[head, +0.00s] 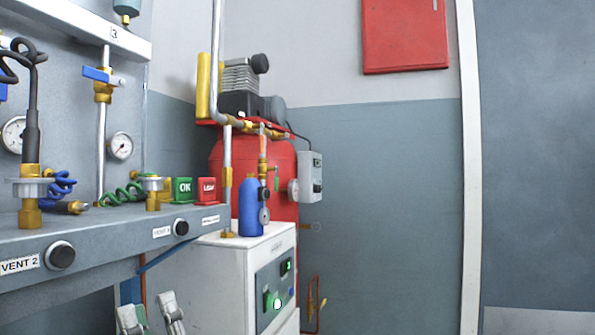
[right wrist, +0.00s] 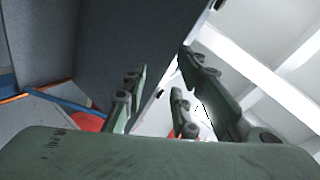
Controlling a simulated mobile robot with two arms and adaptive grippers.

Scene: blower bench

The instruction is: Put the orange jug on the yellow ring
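I see no orange jug and no yellow ring in either view. My right gripper (head: 152,304) shows at the bottom left of the head view, below the front edge of the bench and left of the white cabinet. In the right wrist view its green-grey fingers (right wrist: 159,72) stand apart with nothing between them, so it is open and empty. My left gripper is in neither view.
A grey bench (head: 120,236) with gauges, valves, a green OK box (head: 182,190) and a red box (head: 207,191) fills the left. A white cabinet (head: 215,275) carries a blue bottle (head: 251,207). A red compressor tank (head: 228,160) stands behind.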

